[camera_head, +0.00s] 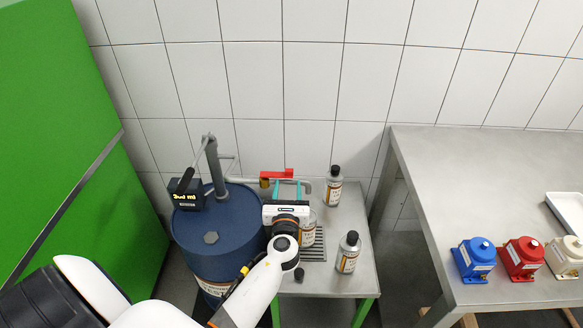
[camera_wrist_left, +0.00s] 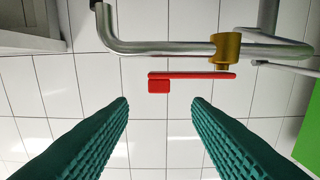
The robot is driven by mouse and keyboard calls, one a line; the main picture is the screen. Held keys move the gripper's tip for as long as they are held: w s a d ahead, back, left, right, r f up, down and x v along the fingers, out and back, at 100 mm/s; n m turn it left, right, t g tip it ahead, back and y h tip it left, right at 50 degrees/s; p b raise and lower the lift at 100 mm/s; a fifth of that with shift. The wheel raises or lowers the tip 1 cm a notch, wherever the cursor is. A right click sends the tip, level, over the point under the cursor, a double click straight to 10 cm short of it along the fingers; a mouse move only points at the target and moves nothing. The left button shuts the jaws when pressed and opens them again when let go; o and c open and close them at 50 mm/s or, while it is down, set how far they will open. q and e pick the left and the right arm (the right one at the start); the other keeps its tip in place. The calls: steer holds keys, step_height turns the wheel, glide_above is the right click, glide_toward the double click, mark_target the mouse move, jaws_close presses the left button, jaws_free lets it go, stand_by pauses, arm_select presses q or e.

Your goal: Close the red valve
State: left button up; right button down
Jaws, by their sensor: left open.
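The red valve handle (camera_head: 277,174) sits on a grey pipe above the small metal table. In the left wrist view the handle (camera_wrist_left: 190,76) is a flat red lever with a bent end, lying along the pipe and joined to a brass valve body (camera_wrist_left: 226,48). The brass body also shows in the head view (camera_head: 265,182). My left gripper (camera_head: 288,188) has two teal fingers, open and empty, pointing at the valve. In the left wrist view the fingertips (camera_wrist_left: 159,103) are apart, with the handle's bent end ahead of the gap, not visibly touched. My right gripper is not in view.
A blue drum (camera_head: 208,240) with a pump and display box (camera_head: 187,194) stands left of the small table (camera_head: 354,208). Bottles (camera_head: 333,186) (camera_head: 348,252) stand close to my arm. A workbench (camera_head: 440,190) with blue, red and white units is at the right; a green cabinet (camera_head: 65,130) at the left.

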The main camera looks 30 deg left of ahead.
mark_target(289, 172)
arm_select(q)
steer(key=x, duration=0.7)
steer(key=shift+w+a, duration=0.15)
steer(key=shift+w, duration=0.2)
steer(key=shift+c, duration=0.6)
jaws_close()
